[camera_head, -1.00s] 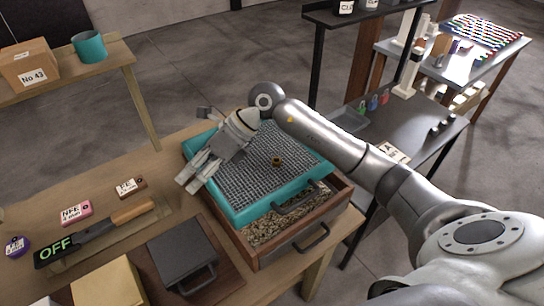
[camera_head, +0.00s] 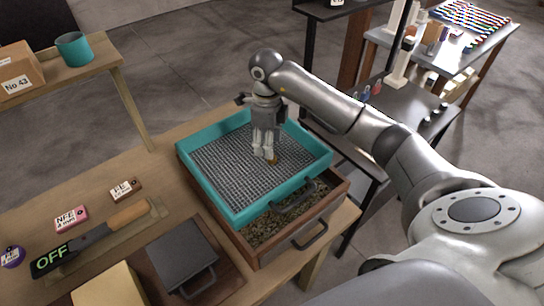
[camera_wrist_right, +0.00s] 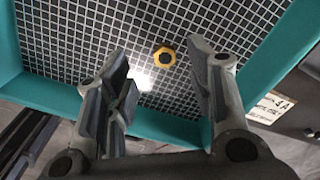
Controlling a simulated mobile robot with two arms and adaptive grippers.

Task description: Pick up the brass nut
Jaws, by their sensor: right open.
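The brass nut (camera_wrist_right: 164,57) lies on the grey mesh of the teal sieve tray (camera_wrist_right: 155,113). In the right wrist view it is a yellow-gold ring with a dark hole, beyond and between the two open fingertips. In the head view the nut (camera_head: 272,161) is a small brown-gold spot, partly hidden by the fingers. My right gripper (camera_head: 265,155) points down over the mesh right beside the nut; in the wrist view the right gripper (camera_wrist_right: 163,65) is open and empty. Whether the fingertips touch the mesh cannot be told. My left gripper is not in view.
The teal tray sits on a wooden drawer box (camera_head: 300,238) filled with gravel-like bits. A tool with an OFF label (camera_head: 92,240), a pink tag block (camera_head: 70,217) and a dark lidded box (camera_head: 180,255) lie to the left. The tray's teal walls rise around the mesh.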

